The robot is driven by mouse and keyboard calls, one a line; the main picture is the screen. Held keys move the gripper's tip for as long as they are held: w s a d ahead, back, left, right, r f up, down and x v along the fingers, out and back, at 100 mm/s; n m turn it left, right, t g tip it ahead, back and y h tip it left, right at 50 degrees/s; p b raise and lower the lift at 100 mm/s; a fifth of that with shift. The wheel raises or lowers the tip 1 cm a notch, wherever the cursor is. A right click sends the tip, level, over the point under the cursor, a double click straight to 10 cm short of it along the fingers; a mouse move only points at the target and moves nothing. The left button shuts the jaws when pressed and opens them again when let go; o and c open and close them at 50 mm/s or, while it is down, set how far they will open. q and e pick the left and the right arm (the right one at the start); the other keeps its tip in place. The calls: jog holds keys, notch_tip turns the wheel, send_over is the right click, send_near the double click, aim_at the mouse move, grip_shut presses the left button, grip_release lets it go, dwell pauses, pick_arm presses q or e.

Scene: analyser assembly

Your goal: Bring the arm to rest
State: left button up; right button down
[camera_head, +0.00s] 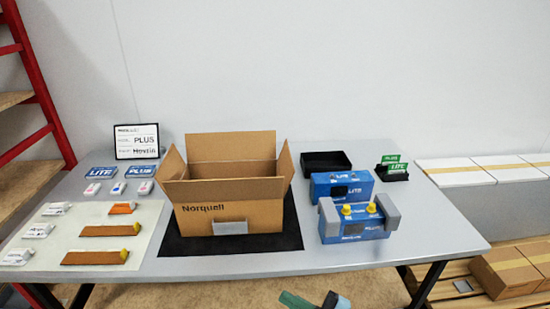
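My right gripper (315,301) is at the bottom edge, in front of the table and below its front edge. Only its tips show, a teal one on the left and a dark one with a pale blue part on the right. They stand apart with nothing seen between them, and the rest is cut off by the frame. It touches nothing on the table. My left gripper is not in view.
The grey table (340,262) carries an open Norquell carton (253,214) on a black mat (190,246). A pale mat (85,236) holds several small parts. A red rack (40,85) stands left.

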jog(key=s+d+f+m+h, duration=0.7)
jog(key=s+d+f+m, duration=0.1)
jog(key=s, duration=0.4)
jog(key=s+d+f+m+h, duration=0.8)
jog(key=s+f+m, duration=0.3)
jog(key=f, duration=0.2)
jog(key=shift+s+d+g, duration=0.3)
jog(key=shift+s+g, duration=0.05)
jog(key=shift+g, duration=0.05)
